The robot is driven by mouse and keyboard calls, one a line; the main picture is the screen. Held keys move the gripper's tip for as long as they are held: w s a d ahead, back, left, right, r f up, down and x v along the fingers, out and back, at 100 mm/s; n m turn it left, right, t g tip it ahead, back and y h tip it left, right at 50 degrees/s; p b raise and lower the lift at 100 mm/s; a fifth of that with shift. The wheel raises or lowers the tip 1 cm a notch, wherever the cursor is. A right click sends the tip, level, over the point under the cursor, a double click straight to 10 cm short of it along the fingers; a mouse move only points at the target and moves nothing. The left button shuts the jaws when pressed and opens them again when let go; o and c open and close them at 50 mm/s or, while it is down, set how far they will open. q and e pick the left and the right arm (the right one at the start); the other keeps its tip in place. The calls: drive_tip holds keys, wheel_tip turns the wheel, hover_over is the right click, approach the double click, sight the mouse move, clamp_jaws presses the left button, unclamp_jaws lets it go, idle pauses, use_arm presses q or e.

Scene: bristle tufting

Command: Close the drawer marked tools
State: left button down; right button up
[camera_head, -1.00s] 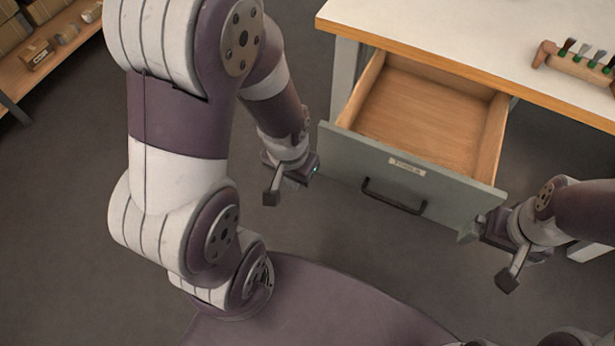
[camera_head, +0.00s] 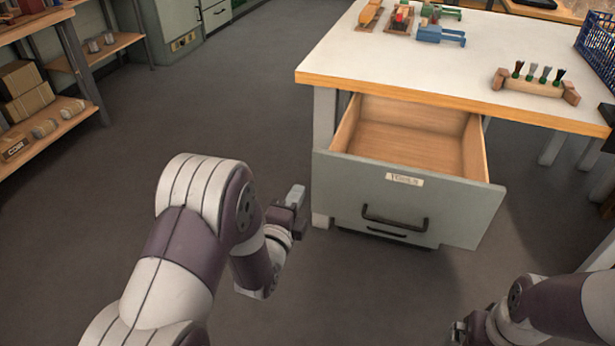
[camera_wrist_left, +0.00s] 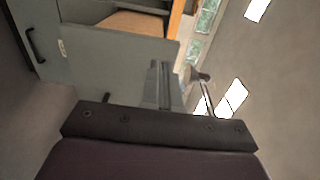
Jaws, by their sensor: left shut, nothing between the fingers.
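The drawer marked tools (camera_head: 340,190) is pulled open under the workbench. Its front is grey-green, with a small label (camera_head: 404,179) and a dark bar handle (camera_head: 395,218). Its wooden inside (camera_head: 410,145) looks empty. The drawer front also shows in the left wrist view (camera_wrist_left: 105,60), beyond the fingers. My left gripper (camera_head: 297,194) is shut and empty, just left of the drawer front and apart from it. My right gripper (camera_head: 459,332) is low at the bottom edge, well below the drawer; its fingers are partly cut off.
The white-topped workbench (camera_head: 350,60) carries a brush holder (camera_head: 535,87), coloured tools and a blue crate (camera_head: 597,45). Below the open drawer is another handle (camera_head: 373,234). A shelf (camera_head: 60,120) with boxes stands left. The floor between is clear.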

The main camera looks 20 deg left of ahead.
sight(313, 164)
use_arm(q)
drive_tip(key=w+b, duration=0.2)
drive_tip(key=w, duration=0.6)
drive_tip(key=shift+w, duration=0.25)
use_arm(e)
wheel_tip(313, 164, down, 2)
drive_tip(key=shift+f, duration=0.15)
